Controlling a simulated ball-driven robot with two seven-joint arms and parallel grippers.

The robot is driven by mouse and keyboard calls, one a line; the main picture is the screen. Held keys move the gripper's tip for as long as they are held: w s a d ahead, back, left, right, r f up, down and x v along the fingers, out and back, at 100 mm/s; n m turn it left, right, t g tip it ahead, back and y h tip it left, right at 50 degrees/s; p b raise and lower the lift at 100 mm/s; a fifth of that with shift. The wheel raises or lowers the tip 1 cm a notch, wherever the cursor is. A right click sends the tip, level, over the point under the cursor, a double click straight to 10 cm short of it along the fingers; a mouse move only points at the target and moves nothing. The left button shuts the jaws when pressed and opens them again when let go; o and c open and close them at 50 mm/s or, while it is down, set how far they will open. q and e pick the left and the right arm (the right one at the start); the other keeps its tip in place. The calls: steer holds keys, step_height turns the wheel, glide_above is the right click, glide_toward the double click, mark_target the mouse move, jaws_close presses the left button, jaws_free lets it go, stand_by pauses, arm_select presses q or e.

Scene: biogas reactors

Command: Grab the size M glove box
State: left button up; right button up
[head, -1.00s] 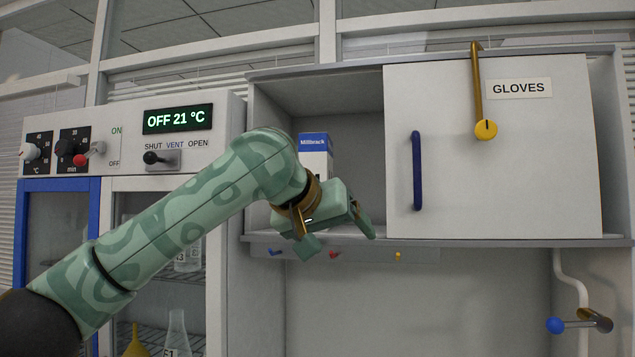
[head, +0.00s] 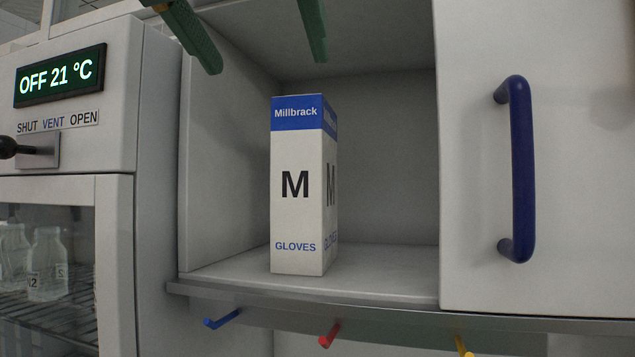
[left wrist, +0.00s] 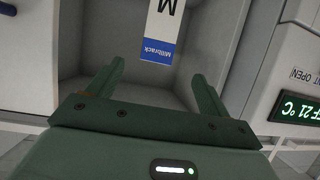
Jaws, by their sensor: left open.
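The size M glove box (head: 296,200) is a tall white carton with a blue top band, marked "M" and "GLOVES". It stands upright on the floor of the open cabinet compartment (head: 390,272). My left gripper (head: 265,62) shows at the top of the head view, its two green fingers spread wide above the box, apart from it. In the left wrist view, upside down, the box (left wrist: 160,30) lies beyond and between the open fingers (left wrist: 158,78), with nothing between them. My right gripper is not in view.
A white sliding door (head: 590,150) with a dark blue handle (head: 518,168) covers the right of the cabinet. Blue (head: 221,319), red (head: 329,335) and yellow (head: 463,347) hooks hang below the shelf edge. The oven-like unit with the display (head: 60,75) stands at left.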

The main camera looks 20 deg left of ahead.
mark_target(293, 118)
arm_select(q)
steer(key=p+x, duration=0.1)
steer(key=x, duration=0.4)
steer(key=shift+w+f, duration=0.15)
steer(key=shift+w, duration=0.1)
steer(key=p+x, duration=0.1)
steer(key=x, duration=0.3)
steer(key=shift+w+a+f, duration=0.1)
steer(key=shift+w, duration=0.2)
steer(key=shift+w+p, duration=0.1)
steer(key=shift+p, duration=0.2)
steer(key=p+x, duration=0.2)
steer(key=x, duration=0.2)
steer(key=shift+w, duration=0.25)
steer(key=shift+w+f, duration=0.15)
steer(key=shift+w, duration=0.1)
steer(key=shift+s, duration=0.2)
steer(key=shift+c, duration=0.3)
steer(key=shift+s, duration=0.15)
steer(key=c, duration=1.5)
jaws_close()
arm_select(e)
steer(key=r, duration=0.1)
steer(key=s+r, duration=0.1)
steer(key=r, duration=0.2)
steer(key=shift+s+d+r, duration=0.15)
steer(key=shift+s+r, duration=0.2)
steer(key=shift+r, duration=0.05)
